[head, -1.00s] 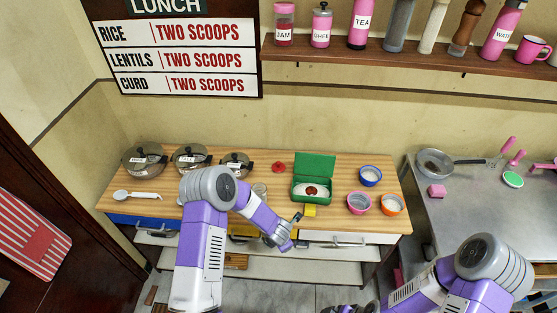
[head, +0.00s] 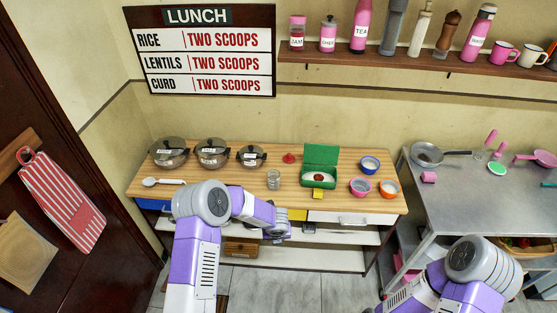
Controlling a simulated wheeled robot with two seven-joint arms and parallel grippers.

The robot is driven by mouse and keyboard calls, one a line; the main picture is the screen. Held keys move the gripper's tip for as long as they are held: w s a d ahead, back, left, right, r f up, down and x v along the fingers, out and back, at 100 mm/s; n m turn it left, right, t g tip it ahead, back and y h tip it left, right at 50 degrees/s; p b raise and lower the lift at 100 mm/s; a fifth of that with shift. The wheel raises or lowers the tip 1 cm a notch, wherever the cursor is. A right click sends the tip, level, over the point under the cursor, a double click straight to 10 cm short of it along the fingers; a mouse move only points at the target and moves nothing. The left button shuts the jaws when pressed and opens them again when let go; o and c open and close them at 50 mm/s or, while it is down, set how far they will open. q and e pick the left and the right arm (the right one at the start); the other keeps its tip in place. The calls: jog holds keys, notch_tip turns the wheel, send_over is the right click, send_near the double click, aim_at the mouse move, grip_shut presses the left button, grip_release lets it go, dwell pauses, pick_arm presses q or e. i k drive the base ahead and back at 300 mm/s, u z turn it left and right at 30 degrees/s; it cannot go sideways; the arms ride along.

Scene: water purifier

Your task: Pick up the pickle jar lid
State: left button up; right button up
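A small red lid with a knob (head: 289,158) lies on the wooden counter (head: 225,178), near its back edge; I take it to be the pickle jar lid. An open-looking glass jar (head: 273,180) stands in front of it, a little to the left. My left gripper (head: 284,231) is in front of the counter's front edge, lower than the top and apart from the lid and jar. Its fingers are too small and dark to read. My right arm shows at the lower right, but its gripper is out of view.
Three lidded pots (head: 212,153) and a white ladle (head: 163,182) are on the counter's left. A green open box (head: 320,155) stands right of the lid, with small bowls (head: 361,187) beyond. A metal table (head: 465,206) is at right.

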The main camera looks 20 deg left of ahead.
aim_at(288, 158)
jog(key=u, duration=0.45)
jog(key=i, duration=1.65)
jog(key=z, duration=0.65)
